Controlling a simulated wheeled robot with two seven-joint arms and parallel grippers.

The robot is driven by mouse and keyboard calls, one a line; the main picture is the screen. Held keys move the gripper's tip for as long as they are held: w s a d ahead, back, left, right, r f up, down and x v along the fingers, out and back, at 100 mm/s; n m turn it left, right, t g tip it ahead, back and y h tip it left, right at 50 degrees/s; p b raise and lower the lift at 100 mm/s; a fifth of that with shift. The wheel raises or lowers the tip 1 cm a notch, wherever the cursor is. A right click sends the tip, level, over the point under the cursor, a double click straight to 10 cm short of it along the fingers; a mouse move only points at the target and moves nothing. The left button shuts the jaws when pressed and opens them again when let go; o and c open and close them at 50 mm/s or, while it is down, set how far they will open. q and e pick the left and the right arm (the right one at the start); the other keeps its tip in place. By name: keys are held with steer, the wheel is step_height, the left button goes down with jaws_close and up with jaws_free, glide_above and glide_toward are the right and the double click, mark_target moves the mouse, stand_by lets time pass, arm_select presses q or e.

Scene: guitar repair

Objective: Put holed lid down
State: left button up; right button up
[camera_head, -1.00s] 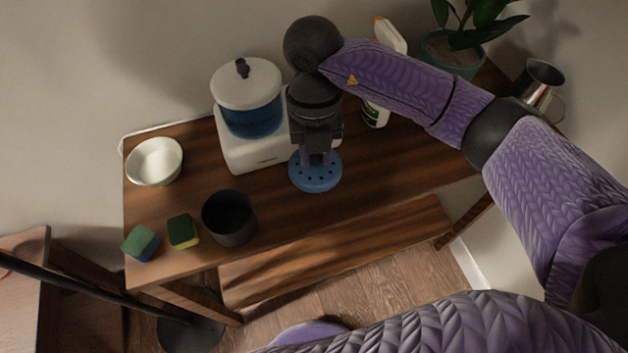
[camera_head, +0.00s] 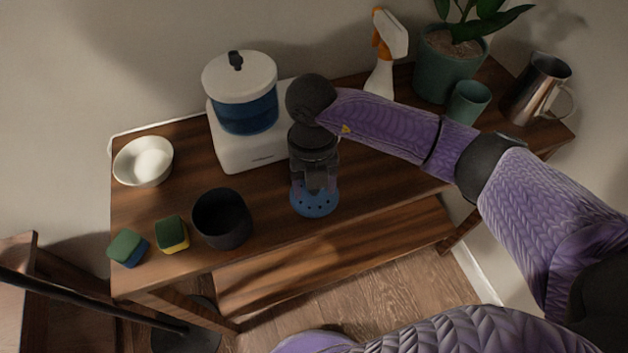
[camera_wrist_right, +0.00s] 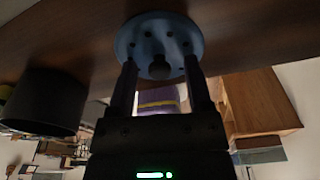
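The blue round lid (camera_head: 315,203) with small holes lies flat on the wooden table near its front edge, below my right gripper. In the right wrist view the lid (camera_wrist_right: 135,42) shows a dark knob (camera_wrist_right: 160,67) at its middle. My right gripper (camera_head: 316,186) points down over the lid. Its two fingers (camera_wrist_right: 160,80) are spread, one on each side of the knob, with a gap to it on both sides. The gripper holds nothing. My left gripper is not in view.
A white appliance with a blue container (camera_head: 245,115) stands behind left. A black cup (camera_head: 222,219), two sponges (camera_head: 172,235) and a white bowl (camera_head: 133,170) are left. A spray bottle (camera_head: 384,60), plant pot (camera_head: 445,75), green cup (camera_head: 468,101) and metal pitcher (camera_head: 538,88) are right.

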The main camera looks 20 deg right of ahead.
step_height(320, 180, up, 12)
steer(key=w+p, duration=0.1)
steer(key=p, duration=0.3)
steer(key=shift+w, duration=0.2)
steer(key=shift+d, duration=0.1)
